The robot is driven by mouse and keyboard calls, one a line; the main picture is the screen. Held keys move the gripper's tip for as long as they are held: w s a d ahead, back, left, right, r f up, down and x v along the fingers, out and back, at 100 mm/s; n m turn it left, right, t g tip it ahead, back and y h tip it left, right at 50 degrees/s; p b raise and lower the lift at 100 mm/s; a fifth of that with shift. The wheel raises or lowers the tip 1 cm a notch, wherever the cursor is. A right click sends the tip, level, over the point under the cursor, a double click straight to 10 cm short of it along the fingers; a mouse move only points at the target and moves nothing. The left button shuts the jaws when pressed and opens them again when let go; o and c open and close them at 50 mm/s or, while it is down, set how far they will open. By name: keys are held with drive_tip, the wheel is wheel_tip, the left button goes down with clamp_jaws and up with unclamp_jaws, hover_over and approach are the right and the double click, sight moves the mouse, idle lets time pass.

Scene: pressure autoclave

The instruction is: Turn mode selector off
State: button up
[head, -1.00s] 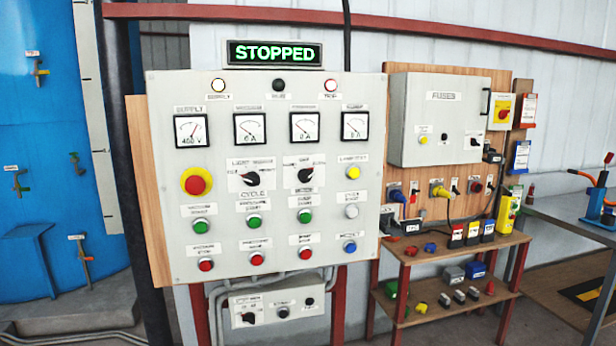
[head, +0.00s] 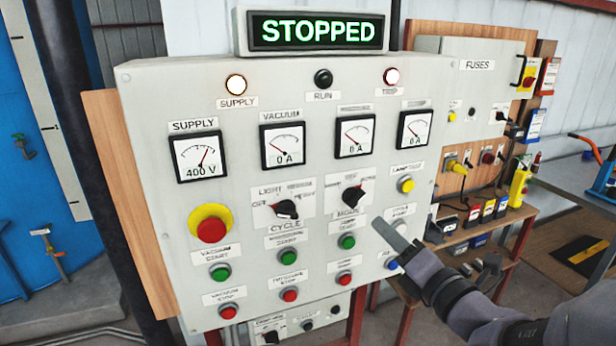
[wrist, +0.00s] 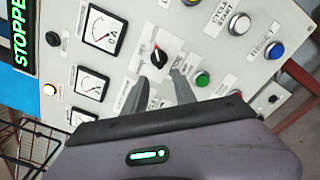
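The mode selector (head: 350,196) is a black knob on the grey control panel (head: 150,110), above the MODE label. Its pointer appears to lean up and to the right; the small position labels are hard to read. It also shows in the wrist view (wrist: 158,58), just beyond the fingertips and roughly in line with the gap. My gripper (head: 388,236) is in front of the panel, below and right of the knob in the head view. In the wrist view my gripper (wrist: 158,78) has its two fingers apart with nothing between them. They look short of the knob.
A similar cycle knob (head: 286,209) sits to the left. The yellow lamp test button (head: 405,185) and a green button (head: 347,241) are close by. A red emergency button (head: 211,229) is at the left. The display (head: 315,31) reads STOPPED.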

sight(358, 203)
drive_tip(key=p+x, duration=0.6)
drive_tip(key=x, duration=0.4)
drive_tip(key=shift+w+a+r, duration=0.1)
drive_tip(key=shift+w+a, duration=0.05)
drive_tip(key=shift+w, duration=0.25)
clamp_jaws()
